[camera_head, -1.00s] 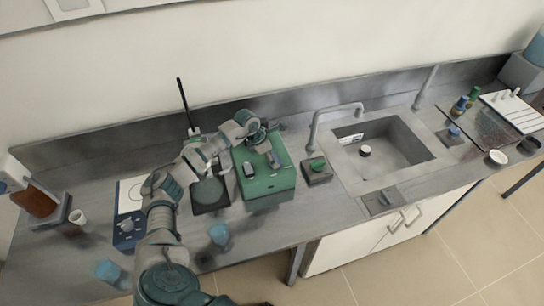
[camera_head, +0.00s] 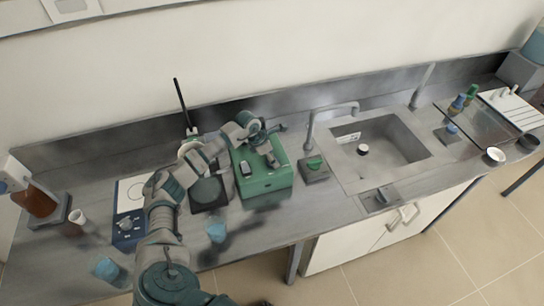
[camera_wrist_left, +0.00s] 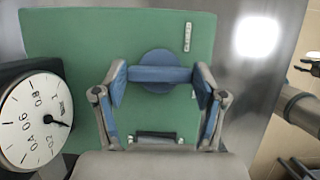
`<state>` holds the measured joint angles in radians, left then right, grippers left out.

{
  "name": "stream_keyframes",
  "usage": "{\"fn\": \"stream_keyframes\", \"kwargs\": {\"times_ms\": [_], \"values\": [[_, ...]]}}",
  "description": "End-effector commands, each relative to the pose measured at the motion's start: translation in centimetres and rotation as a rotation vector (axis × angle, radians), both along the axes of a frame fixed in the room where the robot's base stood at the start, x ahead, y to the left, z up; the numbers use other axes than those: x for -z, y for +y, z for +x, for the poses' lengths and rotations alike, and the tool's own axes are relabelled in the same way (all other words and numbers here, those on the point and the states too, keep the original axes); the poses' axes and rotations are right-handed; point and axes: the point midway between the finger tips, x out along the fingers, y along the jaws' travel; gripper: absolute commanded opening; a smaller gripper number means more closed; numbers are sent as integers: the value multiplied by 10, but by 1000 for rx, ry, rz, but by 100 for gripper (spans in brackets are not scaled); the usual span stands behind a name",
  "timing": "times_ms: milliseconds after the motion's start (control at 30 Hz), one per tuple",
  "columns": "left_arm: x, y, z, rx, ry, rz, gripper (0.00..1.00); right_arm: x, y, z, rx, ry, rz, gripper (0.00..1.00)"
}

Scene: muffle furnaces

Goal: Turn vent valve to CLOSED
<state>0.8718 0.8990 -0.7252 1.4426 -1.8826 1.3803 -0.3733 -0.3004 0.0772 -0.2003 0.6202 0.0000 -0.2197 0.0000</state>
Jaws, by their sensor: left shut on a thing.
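The vent valve (camera_wrist_left: 158,58) is a round blue knob with a straight blue bar across it, on the top of a green box (camera_wrist_left: 60,32). In the left wrist view the bar lies level across the picture. My left gripper (camera_wrist_left: 160,78) is shut on the valve bar, one blue-padded finger at each end. In the head view my left gripper (camera_head: 268,150) is over the green box (camera_head: 268,186), and its hand hides most of the valve. Small pale label marks sit beside the knob, too small to read.
A round dial gauge (camera_wrist_left: 36,118) stands left of the box in the wrist view. A sink (camera_head: 392,145) with a tap (camera_head: 330,110) is to the right. A white-topped hotplate (camera_head: 128,228) is on the left.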

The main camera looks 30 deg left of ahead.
Motion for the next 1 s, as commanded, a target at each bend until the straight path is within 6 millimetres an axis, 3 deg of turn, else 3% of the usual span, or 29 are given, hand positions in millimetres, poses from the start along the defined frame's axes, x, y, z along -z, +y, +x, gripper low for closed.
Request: {"fn": "stream_keyframes", "kwargs": {"times_ms": [367,1000], "values": [[4,0,-4,-193,10,6,36,-3,1,0,0,0,1,40],[7,-4,-5,-795,11,8,36,3,-5,0,-2,1,-5,40]]}}
